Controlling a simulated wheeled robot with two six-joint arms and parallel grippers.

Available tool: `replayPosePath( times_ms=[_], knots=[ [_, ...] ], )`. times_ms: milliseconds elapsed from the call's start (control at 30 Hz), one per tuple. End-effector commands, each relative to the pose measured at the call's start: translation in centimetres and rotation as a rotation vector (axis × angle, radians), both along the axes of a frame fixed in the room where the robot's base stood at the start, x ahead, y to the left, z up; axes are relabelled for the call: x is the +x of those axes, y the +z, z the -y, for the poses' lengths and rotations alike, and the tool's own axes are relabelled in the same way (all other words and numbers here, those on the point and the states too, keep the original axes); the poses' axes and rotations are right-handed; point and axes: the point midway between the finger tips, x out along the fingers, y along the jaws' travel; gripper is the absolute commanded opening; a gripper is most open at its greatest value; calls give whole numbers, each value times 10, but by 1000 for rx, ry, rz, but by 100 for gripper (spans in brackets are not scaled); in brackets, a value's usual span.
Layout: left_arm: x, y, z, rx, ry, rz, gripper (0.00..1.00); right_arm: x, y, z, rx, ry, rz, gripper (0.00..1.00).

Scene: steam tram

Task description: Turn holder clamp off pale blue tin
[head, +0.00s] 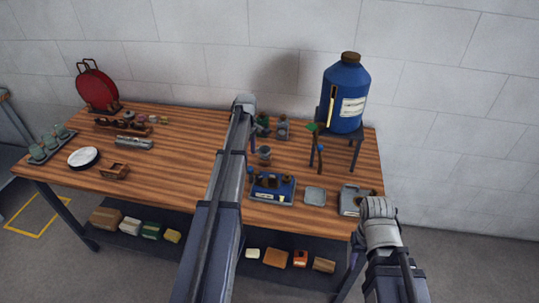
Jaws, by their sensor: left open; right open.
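A small pale grey-blue square item (315,196) lies flat near the table's front right; I cannot tell if it is the pale blue tin. A grey holder-like device (351,199) stands to its right at the table's front corner; its clamp is too small to make out. My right gripper (378,208) is open beside this device, at the table's right edge, and partly covers it. My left gripper (246,108) is open over the back middle of the table, with its fingers mostly hidden; its arm crosses the table.
A large blue bottle (346,95) stands on a dark stand at the back right. A blue tray (272,188) with small items lies at the front. Small cans (282,127) stand at the back.

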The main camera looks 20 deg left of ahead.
Motion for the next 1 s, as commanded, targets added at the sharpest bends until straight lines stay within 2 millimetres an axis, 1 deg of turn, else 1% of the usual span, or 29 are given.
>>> replayPosePath(
  times_ms=[33, 67, 233, 367, 567, 900, 1000],
  knots=[
    [1, 1, -5, -1, 14, 1, 65, 0, 1, 0, 0, 0, 0, 50],
    [1, 1, -6, -1, 19, 1, 65, 0, 1, 0, 0, 0, 0, 50],
    [1, -1, -5, -1, 19, 1, 65, 0, -1, 0, 0, 0, 0, 50],
    [1, -7, -5, -1, 18, 1, 65, 0, -7, 0, 0, 0, 0, 50],
    [1, -26, -4, -1, 16, 1, 65, 0, -26, 0, 0, -1, 0, 50],
    [1, -68, -4, -1, 15, 1, 65, 0, -68, 0, 0, -2, 0, 50],
    [1, -76, -4, -1, 15, 1, 65, 0, -76, 0, 0, -3, 0, 50]
  ],
)
